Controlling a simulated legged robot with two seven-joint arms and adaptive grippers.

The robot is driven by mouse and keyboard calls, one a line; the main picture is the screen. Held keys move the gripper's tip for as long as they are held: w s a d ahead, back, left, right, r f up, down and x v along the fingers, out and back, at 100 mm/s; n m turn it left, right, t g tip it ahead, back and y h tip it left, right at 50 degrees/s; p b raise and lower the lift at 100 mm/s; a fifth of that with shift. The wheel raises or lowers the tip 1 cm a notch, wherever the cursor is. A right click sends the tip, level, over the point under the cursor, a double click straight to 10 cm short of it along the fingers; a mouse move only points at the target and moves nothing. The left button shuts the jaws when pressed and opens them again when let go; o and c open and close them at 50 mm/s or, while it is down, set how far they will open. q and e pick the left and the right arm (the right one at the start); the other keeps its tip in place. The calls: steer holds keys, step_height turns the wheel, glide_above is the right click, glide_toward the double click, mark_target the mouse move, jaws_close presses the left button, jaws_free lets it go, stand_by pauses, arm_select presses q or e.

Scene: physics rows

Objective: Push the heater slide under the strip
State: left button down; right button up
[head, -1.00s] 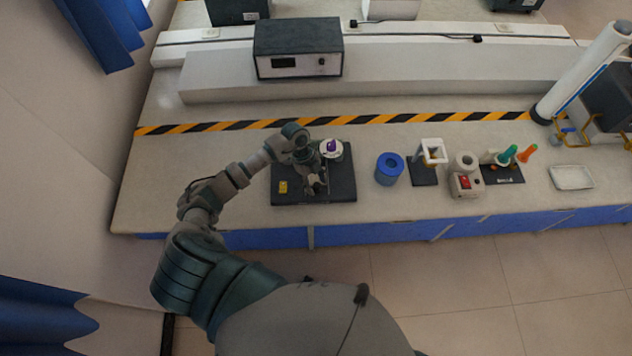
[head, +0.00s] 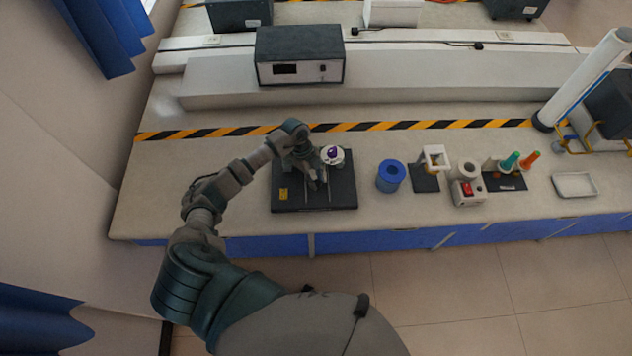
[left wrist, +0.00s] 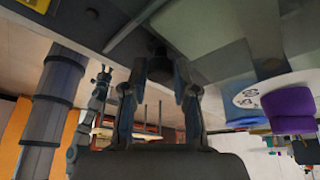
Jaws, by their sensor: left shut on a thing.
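My left gripper (head: 314,181) is over the black base board (head: 344,196), pointing down between its thin pale rails. In the left wrist view its fingers (left wrist: 160,82) are closed around a small dark knob-like part (left wrist: 158,66), which I take to be the heater slide's handle. The slide's body is mostly hidden by the gripper in the head view. A white round part with a purple top (head: 333,154) stands at the board's back right; the purple piece (left wrist: 288,106) also shows in the left wrist view. I cannot make out the strip clearly. My right gripper is not in view.
A yellow label (head: 283,194) is on the board's left. Right of the board stand a blue cylinder (head: 390,173), a white stand (head: 435,158), a device with a red switch (head: 467,187) and a white tray (head: 575,185). Bare bench surrounds the board.

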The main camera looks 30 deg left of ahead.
arm_select(q)
steer(key=c, duration=0.9)
jaws_free()
steer(key=v, duration=1.2)
steer(key=shift+w+f, duration=0.1)
